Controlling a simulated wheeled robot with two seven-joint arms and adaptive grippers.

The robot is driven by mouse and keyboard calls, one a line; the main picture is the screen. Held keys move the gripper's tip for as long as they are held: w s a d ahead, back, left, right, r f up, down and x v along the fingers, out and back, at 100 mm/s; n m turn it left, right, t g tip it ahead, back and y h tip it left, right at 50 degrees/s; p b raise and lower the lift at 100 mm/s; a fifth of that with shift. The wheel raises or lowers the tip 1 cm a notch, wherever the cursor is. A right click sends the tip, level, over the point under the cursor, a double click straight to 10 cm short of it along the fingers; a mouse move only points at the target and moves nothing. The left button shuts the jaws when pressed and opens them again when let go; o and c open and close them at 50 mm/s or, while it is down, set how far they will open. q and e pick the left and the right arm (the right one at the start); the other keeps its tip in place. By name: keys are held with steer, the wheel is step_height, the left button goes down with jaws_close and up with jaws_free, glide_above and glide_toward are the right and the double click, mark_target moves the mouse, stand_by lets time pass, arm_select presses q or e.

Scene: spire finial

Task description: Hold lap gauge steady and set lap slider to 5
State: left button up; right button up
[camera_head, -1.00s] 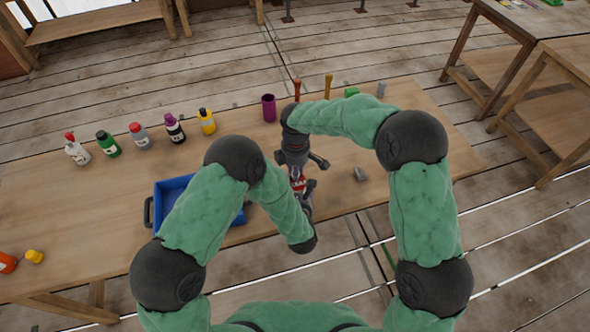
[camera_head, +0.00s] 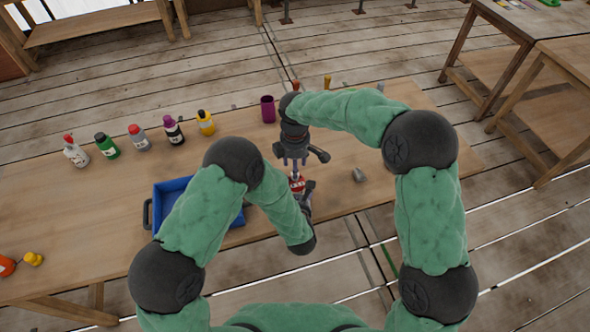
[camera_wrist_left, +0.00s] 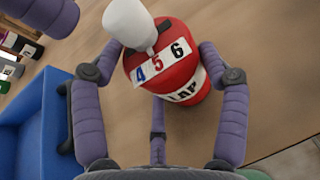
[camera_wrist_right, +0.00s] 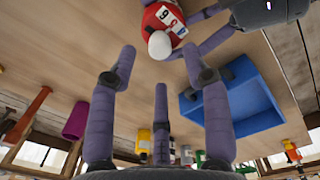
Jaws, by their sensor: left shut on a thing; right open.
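The red lap gauge (camera_head: 297,186) is near the table's front edge, partly hidden by my arm in the head view. In the left wrist view the gauge (camera_wrist_left: 173,60) carries a white plate with 4, 5 and 6 and a LAP label. Its white slider knob (camera_wrist_left: 130,23) stands beside the numbers, toward the 4 and 5; its exact setting is unclear. My left gripper (camera_wrist_left: 158,55) is shut around the gauge's sides. My right gripper (camera_wrist_right: 158,50) is open and empty, apart from the gauge on its far side in the head view. The knob (camera_wrist_right: 159,45) shows between its fingertips.
A blue tray (camera_head: 161,208) stands left of the gauge. Several bottles (camera_head: 138,138) line the table's back left, and a purple cup (camera_head: 268,109) stands behind my right gripper. A small grey object (camera_head: 358,175) lies right of the gauge, with bare table around it.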

arm_select(q)
steer(key=shift+s+f, duration=0.1)
steer(key=shift+f, duration=0.1)
arm_select(e)
step_height(320, 180, up, 8)
steer(key=shift+s, duration=0.15)
arm_select(q)
steer(key=o, duration=1.1)
steer(key=shift+c, duration=0.2)
steer(key=shift+o, duration=1.1)
steer(key=shift+r, duration=0.1)
